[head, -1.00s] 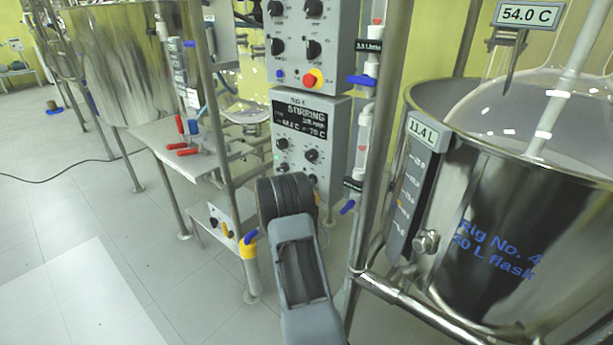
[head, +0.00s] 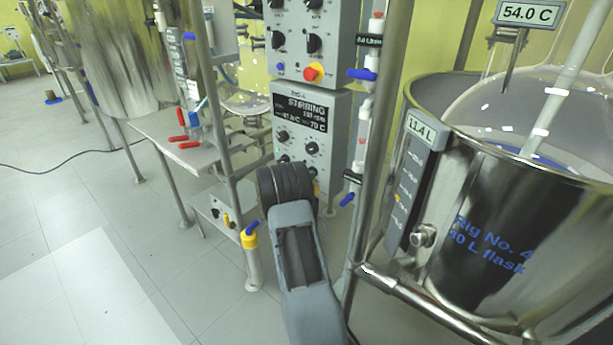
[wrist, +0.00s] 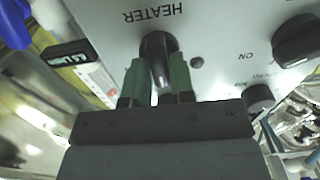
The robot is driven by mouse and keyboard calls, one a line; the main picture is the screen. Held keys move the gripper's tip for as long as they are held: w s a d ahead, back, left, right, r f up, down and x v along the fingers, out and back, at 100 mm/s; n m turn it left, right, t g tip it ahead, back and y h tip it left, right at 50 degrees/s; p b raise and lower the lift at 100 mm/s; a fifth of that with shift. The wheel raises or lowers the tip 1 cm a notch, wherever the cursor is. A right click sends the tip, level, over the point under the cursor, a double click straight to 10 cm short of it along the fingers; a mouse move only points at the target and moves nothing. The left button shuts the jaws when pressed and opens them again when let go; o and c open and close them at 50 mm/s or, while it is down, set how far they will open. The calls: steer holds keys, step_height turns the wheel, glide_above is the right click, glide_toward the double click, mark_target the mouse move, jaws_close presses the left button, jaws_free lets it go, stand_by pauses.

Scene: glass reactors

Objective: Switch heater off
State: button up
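The heater knob (wrist: 158,60) is a black knob with a white pointer mark. It sits below an upside-down HEATER label (wrist: 153,14) in the wrist view. My gripper's two green fingertips (wrist: 159,78) stand on either side of its bar, very close to it. Whether they press on it cannot be told. A small round lamp (wrist: 196,62) beside the knob looks dark. In the head view, the grey control box (head: 331,150) has a display (head: 303,110) reading STIRRING with temperatures. My arm's dark end hides the lower part of the box and the gripper there.
A steel vessel (head: 480,230) marked Rig No. 4 stands at the right, with a metal post (head: 378,150) beside the box. A steel shelf (head: 165,128) holding red-handled tools is at the left. An upper box with a red button (head: 312,72) is above. Floor is clear at lower left.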

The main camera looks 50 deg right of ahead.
steer(key=o, duration=0.3)
steer(key=shift+o, duration=0.2)
steer(key=s+a+p, duration=0.1)
steer(key=a, duration=1.2)
steer(key=shift+a, duration=0.4)
steer(key=shift+s, duration=0.1)
